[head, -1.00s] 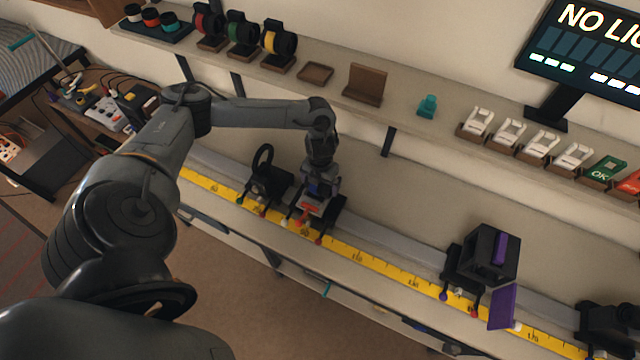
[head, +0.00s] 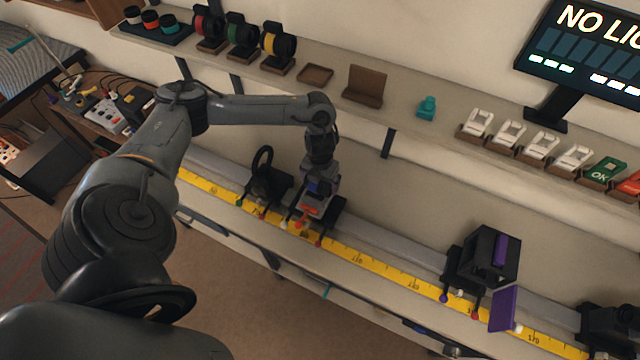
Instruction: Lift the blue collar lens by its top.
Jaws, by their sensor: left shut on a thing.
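My left gripper (head: 317,182) is above a black carriage on the bench rail, pointing down. The rest of the lens is mostly hidden by the gripper. I cannot tell whether the lens is clear of its carriage. My right gripper is out of view.
A black ring holder (head: 262,160) stands close left of the gripper on the rail. A yellow ruler (head: 365,260) runs along the front. A black box with a purple panel (head: 490,250) stands farther right. A shelf (head: 400,115) with lenses and blocks runs behind.

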